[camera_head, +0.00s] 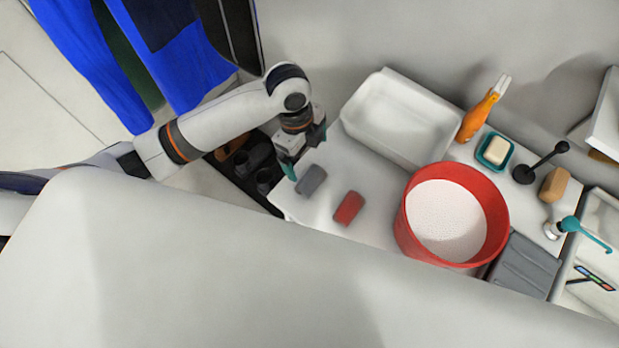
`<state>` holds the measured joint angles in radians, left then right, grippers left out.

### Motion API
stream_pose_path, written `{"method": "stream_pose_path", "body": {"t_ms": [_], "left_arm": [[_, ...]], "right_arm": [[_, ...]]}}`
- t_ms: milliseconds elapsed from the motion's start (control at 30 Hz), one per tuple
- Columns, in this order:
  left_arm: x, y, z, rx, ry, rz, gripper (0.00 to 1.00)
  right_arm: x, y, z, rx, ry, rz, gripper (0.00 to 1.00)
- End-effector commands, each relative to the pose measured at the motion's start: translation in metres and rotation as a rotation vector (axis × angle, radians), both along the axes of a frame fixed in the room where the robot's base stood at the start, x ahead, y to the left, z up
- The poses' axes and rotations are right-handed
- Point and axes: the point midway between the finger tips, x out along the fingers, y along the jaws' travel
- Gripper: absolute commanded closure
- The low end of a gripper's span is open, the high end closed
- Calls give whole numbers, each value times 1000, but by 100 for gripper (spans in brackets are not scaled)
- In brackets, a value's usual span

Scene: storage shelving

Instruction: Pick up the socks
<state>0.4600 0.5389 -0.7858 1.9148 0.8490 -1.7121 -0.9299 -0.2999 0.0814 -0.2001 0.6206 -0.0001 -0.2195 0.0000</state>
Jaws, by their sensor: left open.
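No item is plainly recognisable as socks. A small grey soft-looking piece (311,180) and a small red one with a dark end (349,208) lie apart on the white tabletop (330,165), near its left end. They may be rolled socks, but I cannot tell for sure. My left gripper (288,170) is open above the table's left edge, just up and left of the grey piece, with nothing seen between its fingers. My right gripper is not in view.
A white tray (398,78) stands behind, and a red bucket (408,222) stands to the right. Dark shoes on a rack (262,178) are below left.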

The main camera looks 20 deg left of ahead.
Motion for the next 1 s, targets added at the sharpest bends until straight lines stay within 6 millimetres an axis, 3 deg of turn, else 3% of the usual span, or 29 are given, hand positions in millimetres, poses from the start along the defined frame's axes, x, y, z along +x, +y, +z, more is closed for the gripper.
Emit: {"method": "stream_pose_path", "body": {"t_ms": [167,400,667,1000], "left_arm": [[3,5,-6,21,14,-60,0],[1,-1,-46,20,15,-59,0],[-1,-4,-67,20,12,-57,0],[-7,-9,-111,21,10,-57,0]], "right_arm": [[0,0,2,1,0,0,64],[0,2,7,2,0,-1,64],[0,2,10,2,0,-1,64],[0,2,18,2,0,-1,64]]}}
